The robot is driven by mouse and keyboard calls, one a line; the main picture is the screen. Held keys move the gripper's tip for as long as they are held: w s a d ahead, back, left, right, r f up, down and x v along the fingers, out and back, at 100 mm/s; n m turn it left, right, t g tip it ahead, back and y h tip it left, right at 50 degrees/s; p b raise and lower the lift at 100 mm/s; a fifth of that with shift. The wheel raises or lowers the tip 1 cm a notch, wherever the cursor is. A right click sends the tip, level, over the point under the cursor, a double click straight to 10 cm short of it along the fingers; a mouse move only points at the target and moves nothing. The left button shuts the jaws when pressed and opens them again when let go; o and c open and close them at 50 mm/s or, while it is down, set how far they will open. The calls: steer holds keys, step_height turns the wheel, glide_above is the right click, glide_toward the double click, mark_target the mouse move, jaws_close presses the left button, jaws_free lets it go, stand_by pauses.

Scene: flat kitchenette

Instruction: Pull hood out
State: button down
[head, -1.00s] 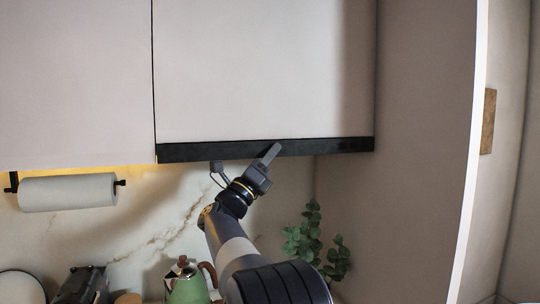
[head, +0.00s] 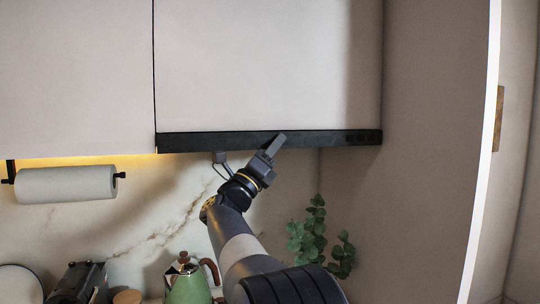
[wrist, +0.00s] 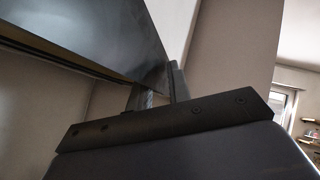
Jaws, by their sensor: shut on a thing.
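The hood (head: 330,138) shows in the head view as a long black strip along the bottom of the upper cabinet. My gripper (head: 274,146) is at the strip's lower edge, right of its middle, with a finger in front of the black face. In the wrist view the hood's dark panel (wrist: 90,45) slants down from the upper left, and my gripper's fingers (wrist: 155,95) meet its right end. My gripper is shut on the hood's edge. The exact contact is partly hidden.
A paper towel roll (head: 66,184) hangs at the left under the cabinet. A tall side panel (head: 430,150) bounds the space at the right.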

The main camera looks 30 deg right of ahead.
steer(key=s+a+g+b, duration=0.1)
steer(key=s+a+b, duration=0.2)
steer(key=s+b, duration=0.7)
steer(key=shift+s+a+r+m, duration=0.2)
steer(key=shift+s+r+m, duration=0.15)
steer(key=shift+s, duration=1.55)
steer(key=c, duration=1.4)
jaws_free()
steer(key=shift+s+d, duration=0.1)
steer(key=shift+f, duration=0.1)
steer(key=b+v, duration=0.4)
steer(key=v, duration=0.6)
steer(key=shift+a+f, duration=0.3)
